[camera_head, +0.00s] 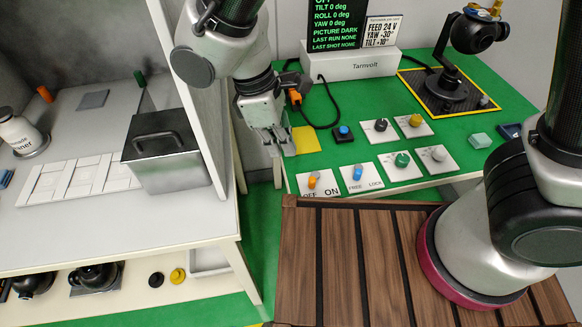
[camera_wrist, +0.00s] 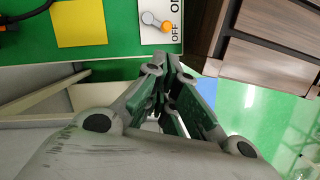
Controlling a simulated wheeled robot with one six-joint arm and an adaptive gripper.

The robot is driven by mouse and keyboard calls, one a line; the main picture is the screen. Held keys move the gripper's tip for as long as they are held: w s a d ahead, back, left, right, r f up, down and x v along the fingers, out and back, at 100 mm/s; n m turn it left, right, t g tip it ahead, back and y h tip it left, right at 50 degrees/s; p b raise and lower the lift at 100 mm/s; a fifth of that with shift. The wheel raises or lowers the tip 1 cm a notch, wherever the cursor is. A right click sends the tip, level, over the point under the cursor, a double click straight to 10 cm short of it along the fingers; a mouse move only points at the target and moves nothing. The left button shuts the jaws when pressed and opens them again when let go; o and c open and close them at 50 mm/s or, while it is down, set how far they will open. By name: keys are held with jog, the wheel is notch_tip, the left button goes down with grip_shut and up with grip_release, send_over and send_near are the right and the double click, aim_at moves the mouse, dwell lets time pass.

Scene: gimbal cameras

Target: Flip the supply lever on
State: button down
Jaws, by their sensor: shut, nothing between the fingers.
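The supply lever (camera_head: 312,182) has an orange knob on a white plate marked OFF and ON, near the front left corner of the green bench. Its knob points toward the OFF end; it also shows in the wrist view (camera_wrist: 166,26). My gripper (camera_head: 281,146) is shut and empty, pointing down, above and to the left of the lever in the head view. In the wrist view its fingertips (camera_wrist: 168,70) are apart from the plate.
A blue-knobbed FREE/LOCK lever (camera_head: 357,174) sits just right of the supply lever. Several knob plates, a blue button (camera_head: 344,131) and a yellow square (camera_head: 305,140) lie behind. A Tarnvolt console (camera_head: 350,65) reads PICTURE DARK. A pale partition (camera_head: 195,110) stands left of my gripper.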

aim_at(314, 177)
jog(key=x, duration=1)
jog(key=shift+s, duration=0.1)
